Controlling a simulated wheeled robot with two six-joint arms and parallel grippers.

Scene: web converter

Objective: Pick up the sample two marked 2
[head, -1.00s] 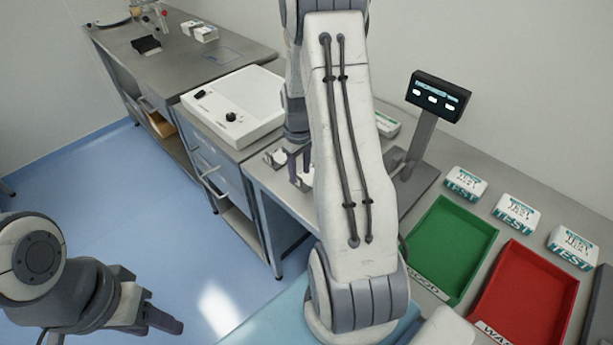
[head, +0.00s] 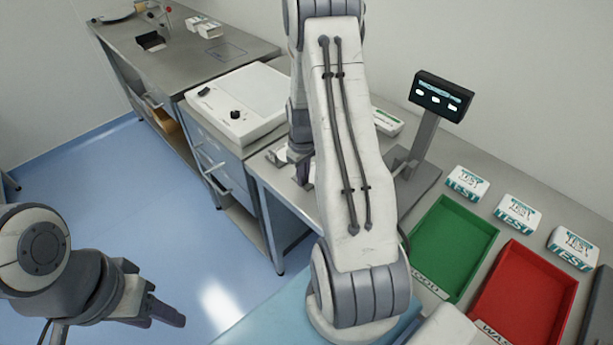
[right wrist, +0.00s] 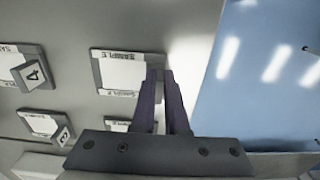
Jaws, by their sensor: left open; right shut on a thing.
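My right gripper (right wrist: 163,100) is shut on a narrow pale thing, which shows only as a sliver between its purple fingers; I cannot read a number on it. In the head view the right gripper (head: 302,172) is low over the grey bench, mostly hidden by my right arm. In the right wrist view a marker with 2 (right wrist: 63,136) is left of the fingers, at the corner of a white-topped sample holder (right wrist: 40,123). Another sample holder (right wrist: 120,72) lies closer, just left of the fingertips. My left gripper (head: 165,314) is open and empty over the floor.
A marker with 4 (right wrist: 33,73) stands farther left. In the head view a green tray (head: 452,238), a red tray (head: 525,292) and white TEST boxes (head: 517,210) are on the right, near a display stand (head: 440,95). A white device (head: 240,103) stands behind the gripper.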

